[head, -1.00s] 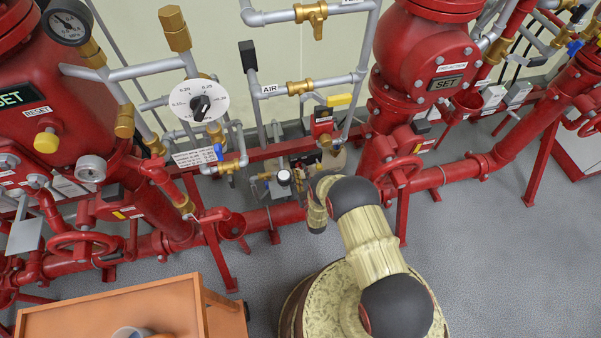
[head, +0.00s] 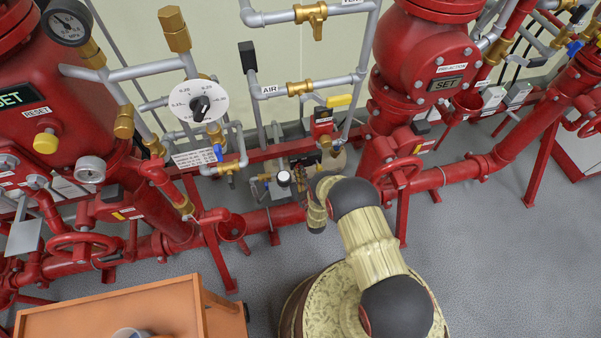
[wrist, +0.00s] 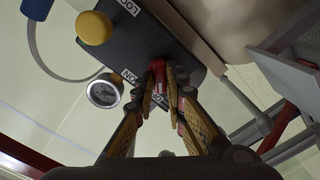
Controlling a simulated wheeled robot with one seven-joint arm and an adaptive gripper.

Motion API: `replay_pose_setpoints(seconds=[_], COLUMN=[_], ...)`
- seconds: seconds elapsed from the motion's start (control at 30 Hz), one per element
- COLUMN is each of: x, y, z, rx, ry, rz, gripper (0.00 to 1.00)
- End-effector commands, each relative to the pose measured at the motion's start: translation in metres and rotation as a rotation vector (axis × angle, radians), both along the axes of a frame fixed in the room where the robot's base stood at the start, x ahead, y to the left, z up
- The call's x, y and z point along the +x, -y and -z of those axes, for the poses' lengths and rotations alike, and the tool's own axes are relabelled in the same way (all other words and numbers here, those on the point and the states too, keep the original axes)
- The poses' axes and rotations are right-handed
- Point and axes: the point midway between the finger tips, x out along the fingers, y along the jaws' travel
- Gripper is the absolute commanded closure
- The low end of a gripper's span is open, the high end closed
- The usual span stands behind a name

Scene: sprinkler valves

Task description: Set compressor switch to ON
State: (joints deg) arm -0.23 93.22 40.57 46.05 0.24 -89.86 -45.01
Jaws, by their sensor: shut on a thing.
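In the wrist view, a dark switch box (wrist: 138,48) fills the upper middle. It has a yellow round knob (wrist: 94,28) and small white labels; one reads ON, seen upside down. A small red switch lever (wrist: 157,78) stands out at the box's lower edge, beside the labels. My gripper (wrist: 168,90) is shut on this lever, with its fingertips close around it and hiding part of it. The fingertips cannot be made out there.
A small pressure gauge (wrist: 104,91) hangs beside the switch box in the wrist view. Grey pipes and a red pipe run close by. In the head view, red valves and pipes crowd both sides. An orange cart (head: 120,312) stands at the lower left. Grey floor is open at the right.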

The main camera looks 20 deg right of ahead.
Motion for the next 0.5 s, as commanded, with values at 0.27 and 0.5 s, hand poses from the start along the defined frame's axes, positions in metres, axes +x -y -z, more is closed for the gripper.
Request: replay_pose_setpoints(seconds=[0.27, 0.5], x=[-0.0004, -0.0005], y=[-0.0003, 0.0001], z=[0.0004, 0.0002], rx=[0.006, 0.078], ry=[-0.001, -0.001], rz=[-0.001, -0.001], gripper=[1.00, 1.00])
